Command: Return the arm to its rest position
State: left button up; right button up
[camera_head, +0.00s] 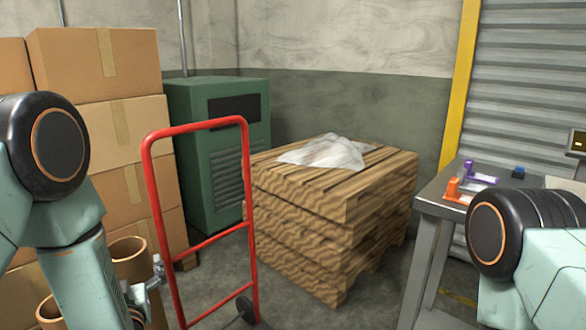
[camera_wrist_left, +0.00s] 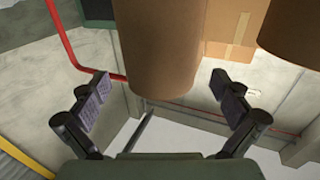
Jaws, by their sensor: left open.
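My left arm comes in from the left of the head view and bends down. Its gripper (camera_head: 148,288) is low at the left, partly hidden by the arm, beside the brown cardboard tubes (camera_head: 128,262). In the left wrist view the gripper (camera_wrist_left: 165,100) has its two fingers wide apart with nothing held. A brown tube (camera_wrist_left: 160,50) shows beyond the gap between them. My right arm shows at the right edge of the head view, but its gripper is out of view. A crumpled, clear film (camera_head: 325,152) lies on the stacked wooden pallets (camera_head: 318,225).
A red hand truck (camera_head: 152,190) stands just right of my left gripper. Stacked cardboard boxes (camera_head: 100,65) and a green cabinet (camera_head: 215,120) are behind. A grey metal table (camera_head: 436,196) with an orange-handled tool (camera_head: 457,195) and a purple one stands at the right.

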aim_at(125, 247)
pick_arm(q)
jog(key=b+x, duration=0.1)
jog(key=x, duration=0.3)
jog(key=shift+w+a+f, duration=0.15)
jog(key=shift+w, duration=0.05)
jog(key=shift+r+p, duration=0.55)
jog(key=shift+r, duration=0.4)
jog(key=shift+s+r, duration=0.15)
jog(key=shift+r, duration=0.45)
jog(key=shift+f, duration=0.15)
jog(key=shift+f, duration=0.15)
